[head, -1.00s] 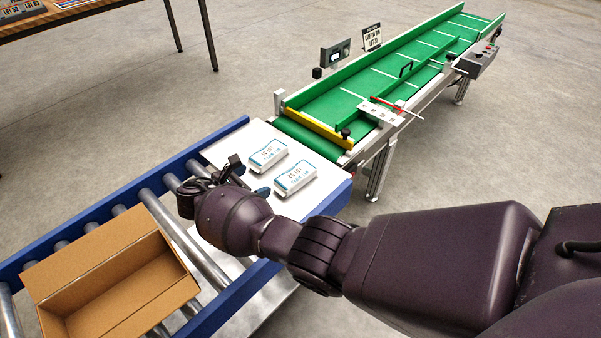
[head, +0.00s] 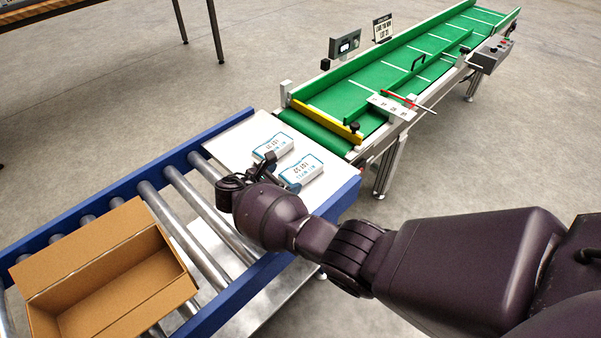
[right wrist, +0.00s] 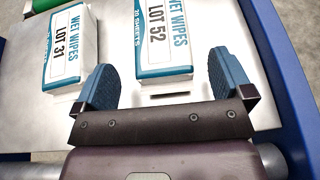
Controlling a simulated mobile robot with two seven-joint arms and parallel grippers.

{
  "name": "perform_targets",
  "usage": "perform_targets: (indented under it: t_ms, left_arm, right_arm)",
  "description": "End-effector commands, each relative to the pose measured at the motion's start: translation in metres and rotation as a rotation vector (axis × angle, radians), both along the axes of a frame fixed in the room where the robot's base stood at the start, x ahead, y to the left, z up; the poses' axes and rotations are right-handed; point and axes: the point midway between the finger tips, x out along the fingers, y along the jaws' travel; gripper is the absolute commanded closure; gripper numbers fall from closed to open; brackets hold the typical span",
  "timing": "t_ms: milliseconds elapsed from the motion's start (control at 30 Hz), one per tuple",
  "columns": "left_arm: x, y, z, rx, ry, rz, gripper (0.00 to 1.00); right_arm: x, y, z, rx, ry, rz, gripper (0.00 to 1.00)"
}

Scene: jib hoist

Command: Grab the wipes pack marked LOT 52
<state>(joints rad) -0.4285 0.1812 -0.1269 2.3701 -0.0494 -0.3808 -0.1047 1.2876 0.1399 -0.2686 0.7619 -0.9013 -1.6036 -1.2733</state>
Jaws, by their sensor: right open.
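The wipes pack marked LOT 52 (right wrist: 163,40) is white and blue and lies flat, label up, on a pale metal plate (right wrist: 22,118). In the head view it is the nearer pack (head: 303,171). A matching pack marked LOT 31 (right wrist: 70,48) lies to its left in the wrist view and farther away in the head view (head: 273,147). My right gripper (right wrist: 163,78) is open and empty. Its blue fingers straddle the near end of LOT 52, the left finger in the gap between the packs. Whether they touch it is unclear. My left gripper is out of view.
An open, empty cardboard box (head: 45,262) stands on the roller conveyor (head: 200,190) at left. A green belt conveyor (head: 400,75) with a yellow bar (head: 327,121) lies beyond the plate. A blue rail (right wrist: 290,70) runs right of LOT 52.

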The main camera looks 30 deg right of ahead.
Motion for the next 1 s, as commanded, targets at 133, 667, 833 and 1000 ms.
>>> perform_targets:
  t_ms: [133,667,833,1000]
  left_arm:
    - [0.001,-0.002,-0.002,-0.007,-0.013,-0.005,0.49]
    - [0.005,-0.002,0.001,-0.02,-0.045,0.006,0.49]
    - [0.004,-0.001,0.0,-0.019,-0.043,0.005,0.49]
    - [0.004,-0.001,0.0,-0.019,-0.042,0.005,0.49]
  right_arm:
    - [0.001,-0.021,-0.017,-0.001,0.009,-0.002,0.02]
    - [0.007,-0.033,-0.016,0.0,0.002,0.0,0.28]
    - [0.007,-0.032,-0.016,0.0,0.002,0.0,0.54]
    - [0.007,-0.032,-0.016,-0.001,0.002,0.0,0.57]
